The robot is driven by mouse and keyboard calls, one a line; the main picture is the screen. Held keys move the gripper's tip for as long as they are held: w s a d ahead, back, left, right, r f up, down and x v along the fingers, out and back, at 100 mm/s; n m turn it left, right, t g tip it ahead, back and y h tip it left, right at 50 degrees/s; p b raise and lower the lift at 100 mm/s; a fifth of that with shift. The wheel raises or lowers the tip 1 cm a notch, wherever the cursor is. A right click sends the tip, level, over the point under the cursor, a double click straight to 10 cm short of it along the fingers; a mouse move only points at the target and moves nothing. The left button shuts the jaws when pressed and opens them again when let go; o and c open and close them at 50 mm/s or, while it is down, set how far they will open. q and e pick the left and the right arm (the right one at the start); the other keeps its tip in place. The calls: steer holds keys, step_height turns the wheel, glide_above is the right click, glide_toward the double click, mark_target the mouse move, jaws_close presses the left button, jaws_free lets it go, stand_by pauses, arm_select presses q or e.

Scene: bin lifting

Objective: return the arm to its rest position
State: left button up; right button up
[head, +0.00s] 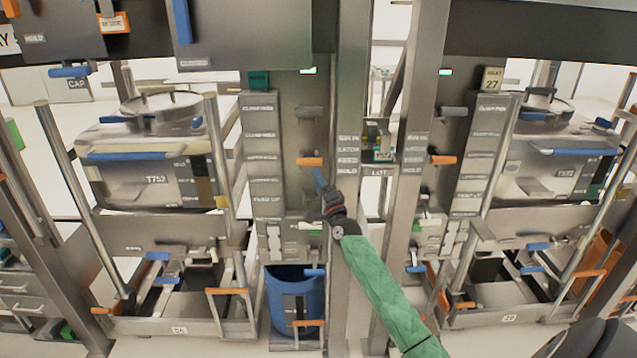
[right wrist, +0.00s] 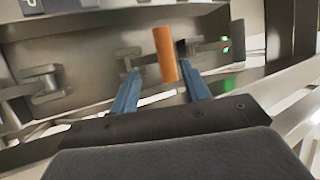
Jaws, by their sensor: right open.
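My right arm in its green sleeve reaches up from the bottom of the head view to the middle steel column. My right gripper (head: 320,181) has blue fingers and is just below an orange handle (head: 309,161) on that column's panel. In the right wrist view my right gripper (right wrist: 160,88) is open, its two blue fingers apart. The orange handle (right wrist: 165,53) shows between and beyond the fingertips. Nothing is seen gripped; whether a finger touches the handle I cannot tell. My left gripper is not in view.
A grey handle (head: 309,112) sits above the orange one. A steel upright (head: 350,110) stands close right of my gripper. A blue bin (head: 288,300) is below. Steel bins (head: 150,190) and (head: 545,185) stand in frames on both sides.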

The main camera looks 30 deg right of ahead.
steer(key=shift+n, duration=0.3)
